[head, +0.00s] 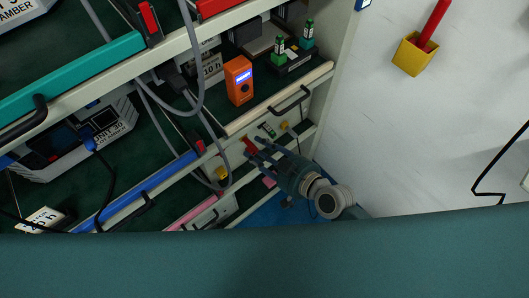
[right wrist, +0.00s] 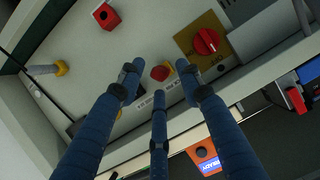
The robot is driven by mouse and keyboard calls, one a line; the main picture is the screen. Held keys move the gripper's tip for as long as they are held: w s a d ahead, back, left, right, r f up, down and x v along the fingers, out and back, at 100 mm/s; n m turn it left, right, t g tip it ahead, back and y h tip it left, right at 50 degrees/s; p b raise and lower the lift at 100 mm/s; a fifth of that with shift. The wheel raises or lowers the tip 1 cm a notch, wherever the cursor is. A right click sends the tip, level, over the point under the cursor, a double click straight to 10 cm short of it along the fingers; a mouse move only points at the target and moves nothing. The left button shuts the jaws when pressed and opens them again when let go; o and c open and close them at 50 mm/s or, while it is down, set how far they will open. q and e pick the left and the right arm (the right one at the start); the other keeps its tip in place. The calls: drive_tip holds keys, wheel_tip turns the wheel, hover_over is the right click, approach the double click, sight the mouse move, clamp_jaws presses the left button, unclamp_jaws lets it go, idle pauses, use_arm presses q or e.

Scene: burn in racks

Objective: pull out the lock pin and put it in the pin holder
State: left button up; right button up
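On the pale rack panel in the right wrist view, a grey rod with a yellow collar (right wrist: 45,69) sticks out at left; it looks like the lock pin. A red block with a dark hole (right wrist: 105,15) sits at the top, perhaps the pin holder; I cannot be sure of either. My right gripper (right wrist: 160,86) has its fingers spread and empty, pointing at the panel, with a red round button (right wrist: 160,73) beyond them. In the head view the right gripper (head: 259,150) is at the lower rack front, near a small yellow part (head: 284,125). My left gripper is not in view.
A red rotary switch (right wrist: 206,42) on a yellow plate is right of the button. An orange meter (head: 239,80) stands on the shelf above. Grey cables hang before the rack. A yellow box (head: 415,54) with a red rod is at upper right. The pale area right of the rack is mostly clear.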

clamp_jaws()
drive_tip(key=c, duration=0.8)
unclamp_jaws()
drive_tip(key=shift+r, duration=0.1)
drive_tip(key=shift+w+r, duration=0.1)
clamp_jaws()
drive_tip(key=shift+s+d, duration=0.5)
drive_tip(key=shift+s, duration=0.15)
drive_tip(key=shift+s+d, duration=0.5)
drive_tip(key=shift+s, duration=0.25)
drive_tip(key=shift+s+d, duration=0.5)
drive_tip(key=shift+s, duration=0.25)
drive_tip(key=shift+w, duration=0.1)
